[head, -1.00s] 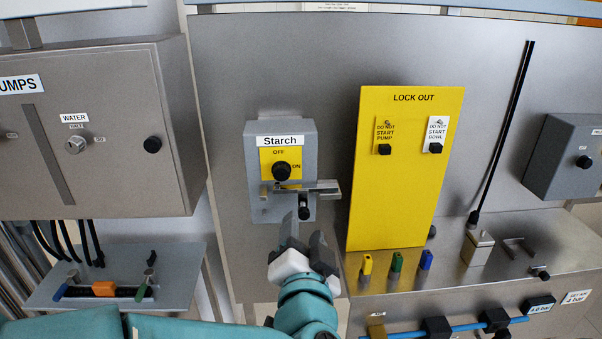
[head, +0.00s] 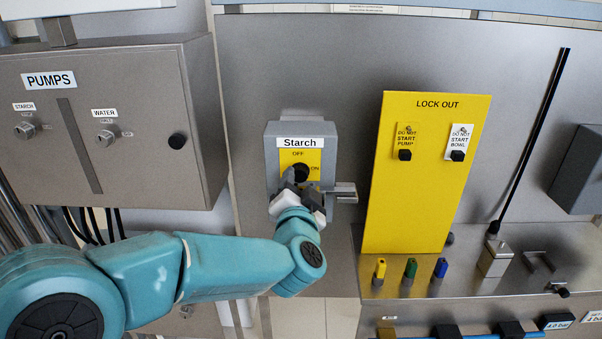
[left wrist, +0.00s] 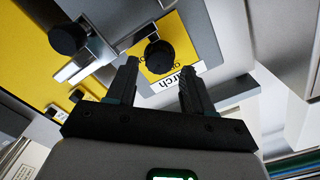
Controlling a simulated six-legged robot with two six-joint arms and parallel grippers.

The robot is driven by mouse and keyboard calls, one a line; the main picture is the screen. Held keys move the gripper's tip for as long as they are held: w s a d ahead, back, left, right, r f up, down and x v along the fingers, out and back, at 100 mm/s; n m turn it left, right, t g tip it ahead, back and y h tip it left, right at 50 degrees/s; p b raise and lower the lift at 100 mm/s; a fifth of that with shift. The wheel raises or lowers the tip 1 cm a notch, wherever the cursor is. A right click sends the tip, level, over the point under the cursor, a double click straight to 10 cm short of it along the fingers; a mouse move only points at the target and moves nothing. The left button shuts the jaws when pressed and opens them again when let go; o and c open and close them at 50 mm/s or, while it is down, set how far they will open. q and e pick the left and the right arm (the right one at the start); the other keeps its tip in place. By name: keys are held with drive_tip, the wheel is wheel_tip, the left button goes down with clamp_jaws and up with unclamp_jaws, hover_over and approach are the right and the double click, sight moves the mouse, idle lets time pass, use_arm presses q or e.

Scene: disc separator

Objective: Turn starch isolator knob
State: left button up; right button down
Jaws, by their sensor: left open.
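The grey Starch isolator box (head: 328,142) hangs on the metal panel, with a yellow OFF/ON plate (head: 313,157). Its round black knob (head: 301,170) is partly covered by my left gripper (head: 297,178) in the head view. In the left wrist view the knob (left wrist: 159,56) shows ahead of and between the fingertips of the left gripper (left wrist: 158,72). The fingers are open; I cannot tell whether they touch the knob. The knob's pointing direction is not clear. My right gripper is not in view.
A metal hasp (head: 345,193) sticks out at the box's lower right; the left wrist view shows a black knob (left wrist: 68,38) by it. The yellow LOCK OUT board (head: 425,200) stands to the right. The PUMPS cabinet (head: 150,75) is to the left.

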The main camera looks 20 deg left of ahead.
sight(299, 175)
use_arm(q)
drive_tip(key=shift+x, duration=1.6)
drive_tip(key=c, duration=0.8)
drive_tip(key=shift+n, duration=0.3)
drive_tip(key=shift+d+f+n+b, duration=0.1)
drive_tip(key=shift+n+b, duration=0.5)
drive_tip(key=shift+n, duration=0.4)
drive_tip(key=n+b, duration=0.1)
drive_tip(key=n, duration=0.2)
drive_tip(key=shift+b, duration=0.4)
drive_tip(key=shift+n+b, duration=1.05)
drive_tip(key=shift+n, duration=1.45)
